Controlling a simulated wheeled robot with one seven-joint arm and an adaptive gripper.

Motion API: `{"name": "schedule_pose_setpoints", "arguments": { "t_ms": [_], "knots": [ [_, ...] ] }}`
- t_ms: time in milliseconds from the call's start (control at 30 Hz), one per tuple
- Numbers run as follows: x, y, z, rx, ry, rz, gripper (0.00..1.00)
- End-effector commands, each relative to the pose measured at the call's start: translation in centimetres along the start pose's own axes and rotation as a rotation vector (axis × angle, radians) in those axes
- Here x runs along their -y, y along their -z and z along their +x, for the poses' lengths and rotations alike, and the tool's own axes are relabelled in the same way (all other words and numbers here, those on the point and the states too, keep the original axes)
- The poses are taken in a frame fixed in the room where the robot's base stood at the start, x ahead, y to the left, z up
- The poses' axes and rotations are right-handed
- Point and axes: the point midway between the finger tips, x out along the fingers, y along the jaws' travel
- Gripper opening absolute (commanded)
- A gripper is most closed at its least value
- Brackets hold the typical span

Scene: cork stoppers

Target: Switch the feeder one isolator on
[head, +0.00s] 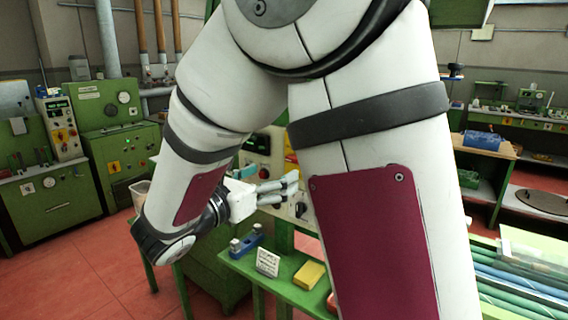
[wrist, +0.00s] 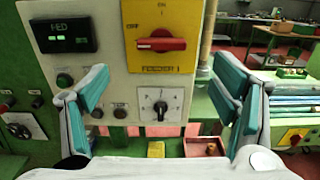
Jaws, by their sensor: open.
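The feeder one isolator is a yellow plate (wrist: 143,16) with a red rotary handle (wrist: 161,44), at the upper middle of the wrist view. The handle lies level; an "OFF" mark is at its left and "FEEDER 1" is printed below. My gripper (wrist: 165,98) is open and empty, its teal-padded fingers wide apart, left and right of the lower panel. The handle shows above and between the fingers, with no visible contact. In the head view my gripper (head: 292,187) is in front of the panel, and my arm hides most of the isolator.
Below the isolator is a white plate with a black selector knob (wrist: 160,106). A display (wrist: 62,37) and several buttons are to the left. In the head view a green bench holds a blue device (head: 246,246), a card (head: 268,262) and a yellow block (head: 309,275).

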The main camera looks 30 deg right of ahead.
Motion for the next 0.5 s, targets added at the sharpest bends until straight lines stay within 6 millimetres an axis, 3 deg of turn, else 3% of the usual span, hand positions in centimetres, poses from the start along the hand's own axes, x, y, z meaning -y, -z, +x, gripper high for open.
{"name": "schedule_pose_setpoints", "arguments": {
  "t_ms": [300,500],
  "knots": [
    [0.2,-0.1,6.2,0.000,0.005,0.001,0.80],
    [0.1,0.0,8.5,-0.001,0.003,0.001,0.80]
  ]
}}
